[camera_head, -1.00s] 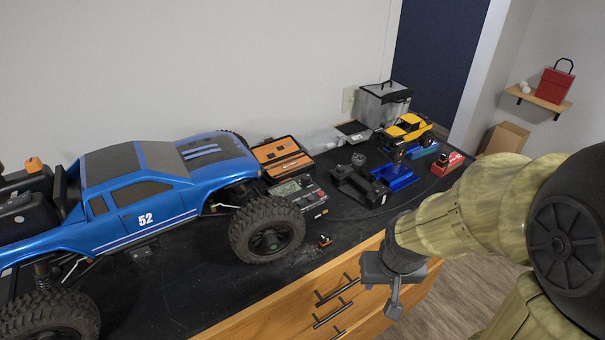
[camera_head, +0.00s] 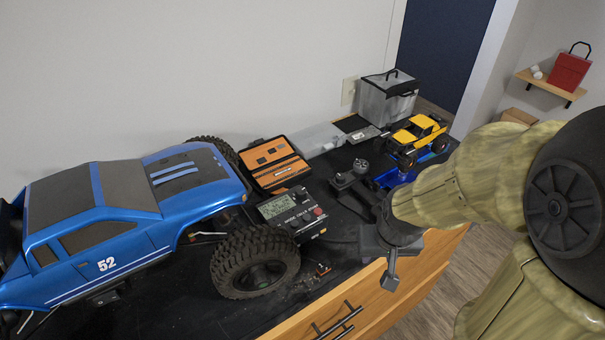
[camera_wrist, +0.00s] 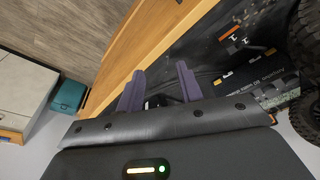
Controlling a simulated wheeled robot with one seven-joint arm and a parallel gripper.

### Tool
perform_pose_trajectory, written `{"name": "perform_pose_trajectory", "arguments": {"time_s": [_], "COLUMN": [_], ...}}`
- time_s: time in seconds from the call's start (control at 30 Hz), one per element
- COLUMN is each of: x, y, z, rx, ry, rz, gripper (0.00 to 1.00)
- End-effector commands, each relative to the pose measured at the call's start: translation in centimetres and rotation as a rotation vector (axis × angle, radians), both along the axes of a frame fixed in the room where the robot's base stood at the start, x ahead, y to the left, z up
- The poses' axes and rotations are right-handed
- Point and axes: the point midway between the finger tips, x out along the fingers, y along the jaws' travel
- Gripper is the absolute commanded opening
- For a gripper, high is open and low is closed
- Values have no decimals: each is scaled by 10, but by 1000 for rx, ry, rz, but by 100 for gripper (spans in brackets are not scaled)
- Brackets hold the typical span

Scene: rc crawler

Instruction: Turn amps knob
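A dark charger (camera_head: 290,213) with a lit display stands on the black bench top behind the blue truck's front wheel. A red knob (camera_head: 318,211) and a dark knob show on its top face; I cannot read which is amps. In the wrist view, a dark box with printed lettering (camera_wrist: 240,98) lies right of my fingers; it looks like the charger's side. My gripper (camera_head: 390,278) is over the bench's front edge, right of the charger and apart from it. In the wrist view, the two purple-grey fingers of my gripper (camera_wrist: 160,88) are spread with nothing seen held.
The blue truck (camera_head: 110,225) fills the bench's left, its wheel (camera_head: 255,262) close to the charger. An orange-black case (camera_head: 272,163) lies behind the charger. A black stand (camera_head: 352,185), yellow truck (camera_head: 415,135) and clear bin (camera_head: 388,100) are to the right. Wooden drawers (camera_head: 350,315) front the bench.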

Motion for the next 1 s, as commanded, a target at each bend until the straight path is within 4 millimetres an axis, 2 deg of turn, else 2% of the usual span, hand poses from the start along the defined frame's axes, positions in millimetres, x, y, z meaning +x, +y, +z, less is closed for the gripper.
{"name": "perform_pose_trajectory", "arguments": {"time_s": [0.3,0.37,0.47,0.57,0.67,0.87,1.0], "x": [0,0,6,22,48,108,144], "y": [0,0,2,7,16,50,81], "z": [0,0,5,16,35,81,114], "rx": [0,0,6,20,42,82,92], "ry": [1,1,4,18,45,117,163], "rz": [0,-1,-12,-54,-121,-296,-416], "gripper": [36,47,47,47,47,47,47]}}
